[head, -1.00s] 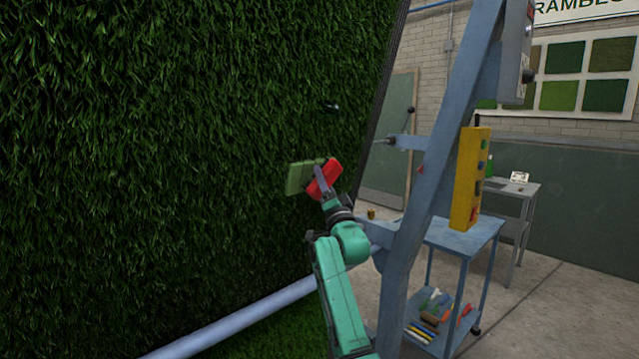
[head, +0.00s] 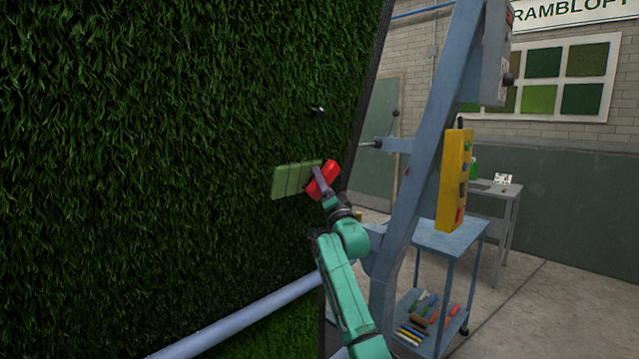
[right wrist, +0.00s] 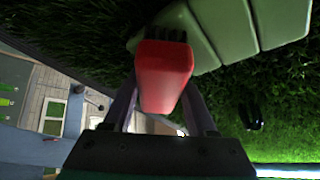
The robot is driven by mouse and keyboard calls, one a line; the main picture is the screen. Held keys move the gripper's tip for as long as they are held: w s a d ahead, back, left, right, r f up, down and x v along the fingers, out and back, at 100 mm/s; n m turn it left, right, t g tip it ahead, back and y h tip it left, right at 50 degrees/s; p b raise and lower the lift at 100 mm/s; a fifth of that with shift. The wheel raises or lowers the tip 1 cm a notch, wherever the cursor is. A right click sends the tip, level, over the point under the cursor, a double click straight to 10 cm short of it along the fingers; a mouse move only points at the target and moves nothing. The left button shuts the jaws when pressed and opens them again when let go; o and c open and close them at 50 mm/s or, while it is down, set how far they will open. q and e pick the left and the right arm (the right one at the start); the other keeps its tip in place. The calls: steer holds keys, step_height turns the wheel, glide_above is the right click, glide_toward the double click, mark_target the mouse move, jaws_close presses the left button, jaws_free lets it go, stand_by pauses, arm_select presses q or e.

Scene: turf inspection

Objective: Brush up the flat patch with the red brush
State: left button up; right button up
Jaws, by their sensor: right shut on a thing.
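The red brush (head: 325,178) is held in my right gripper (head: 320,182), close to the upright wall of green turf (head: 150,150). In the right wrist view the brush (right wrist: 163,75) sits between the two fingers of the gripper (right wrist: 160,105), its dark bristles pointing away from my wrist. A flat, pale green patch (head: 290,180) with seam lines lies on the turf just left of the brush. In the right wrist view the patch (right wrist: 230,28) is right beyond the bristles. I cannot tell whether bristles touch it. My left gripper is out of view.
A blue-grey frame post (head: 425,150) with a yellow control box (head: 455,180) stands right of the turf. A blue cart (head: 450,238) holds several tools on its lower shelf. A pale bar (head: 240,325) crosses low in front of the turf. A small dark item (head: 316,111) sticks out above the patch.

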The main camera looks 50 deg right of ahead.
steer(key=shift+d+r, duration=0.2)
steer(key=shift+d, duration=0.65)
steer(key=shift+a+f, duration=0.15)
steer(key=shift+a, duration=1.85)
steer(key=shift+w+a+p, duration=0.1)
steer(key=shift+a+p, duration=0.55)
steer(key=shift+a, duration=1)
steer(key=shift+a+p, duration=1.05)
steer(key=shift+a, duration=3.25)
steer(key=shift+d+b, duration=0.65)
steer(key=shift+d, duration=2.45)
steer(key=shift+d+b, duration=0.55)
steer(key=shift+d, duration=1.5)
steer(key=shift+d+b, duration=0.7)
steer(key=shift+d, duration=1.15)
steer(key=shift+d+b, duration=0.3)
steer(key=shift+d, duration=0.75)
steer(key=shift+s+f, duration=0.15)
steer(key=shift+s, duration=0.05)
steer(key=s+f+b, duration=0.1)
steer(key=s+b, duration=0.4)
steer(key=s, duration=0.2)
steer(key=shift+s+a+f+b, duration=0.15)
steer(key=shift+s+f+b, duration=0.15)
steer(key=shift+f, duration=0.1)
